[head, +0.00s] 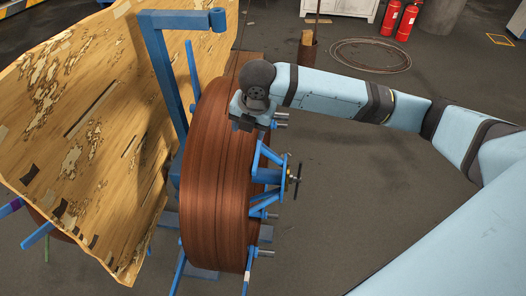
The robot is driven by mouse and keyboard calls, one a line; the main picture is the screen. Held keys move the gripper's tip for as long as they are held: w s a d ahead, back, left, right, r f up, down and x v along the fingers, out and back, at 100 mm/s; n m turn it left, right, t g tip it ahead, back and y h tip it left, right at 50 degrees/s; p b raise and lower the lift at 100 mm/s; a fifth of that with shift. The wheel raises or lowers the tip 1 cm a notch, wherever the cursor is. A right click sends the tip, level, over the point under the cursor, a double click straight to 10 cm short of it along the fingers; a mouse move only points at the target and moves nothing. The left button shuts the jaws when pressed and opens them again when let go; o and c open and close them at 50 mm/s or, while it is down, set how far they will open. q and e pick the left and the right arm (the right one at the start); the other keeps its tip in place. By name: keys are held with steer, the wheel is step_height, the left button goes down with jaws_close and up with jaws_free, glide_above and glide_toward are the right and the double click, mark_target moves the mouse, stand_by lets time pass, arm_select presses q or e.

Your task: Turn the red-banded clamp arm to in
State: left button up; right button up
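A large reddish-brown coil or drum (215,180) stands upright in a blue frame (165,75). Blue clamp arms (266,178) spread from the hub on its right face, beside a dark hand knob (294,180). I cannot make out a red band on any of them. My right gripper (246,122) is at the upper right edge of the drum, close to a metal rod there. Its fingers are small and partly hidden by the wrist, so I cannot tell whether they are open or touching anything. My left gripper is not in view.
A tall, worn, tan sheet (85,120) stands left of the drum and hides part of a second reel, whose purple-banded and green-banded arms (44,250) stick out. Floor right of the drum is clear.

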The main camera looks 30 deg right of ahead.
steer(key=s+a+f+m, duration=0.1)
steer(key=f, duration=0.1)
steer(key=s+a+f+m+t+y, duration=0.1)
steer(key=f+m, duration=0.1)
steer(key=s+a+f+m+t+y+b, duration=0.1)
steer(key=f, duration=0.1)
steer(key=shift+f+m, duration=0.25)
steer(key=shift+m, duration=0.05)
steer(key=s+f+m+t, duration=0.1)
steer(key=m, duration=0.1)
steer(key=s+d+f+m+t, duration=0.1)
steer(key=f, duration=0.1)
steer(key=s+f+m+t+y+b, duration=0.1)
steer(key=m, duration=0.1)
steer(key=shift+s+d+f+m, duration=0.25)
steer(key=shift+d+m, duration=0.05)
steer(key=shift+d, duration=0.05)
steer(key=s+d+f+n+t+y+b, duration=0.1)
steer(key=d+f+n+t+y+b, duration=0.2)
steer(key=d+n+y+b, duration=1.05)
steer(key=w+a+m+h+p, duration=0.1)
steer(key=w+a+h+p, duration=0.1)
steer(key=w+a+p, duration=0.4)
steer(key=x, duration=0.2)
steer(key=shift+a, duration=0.3)
steer(key=shift+w+h, duration=0.15)
steer(key=shift+h, duration=0.1)
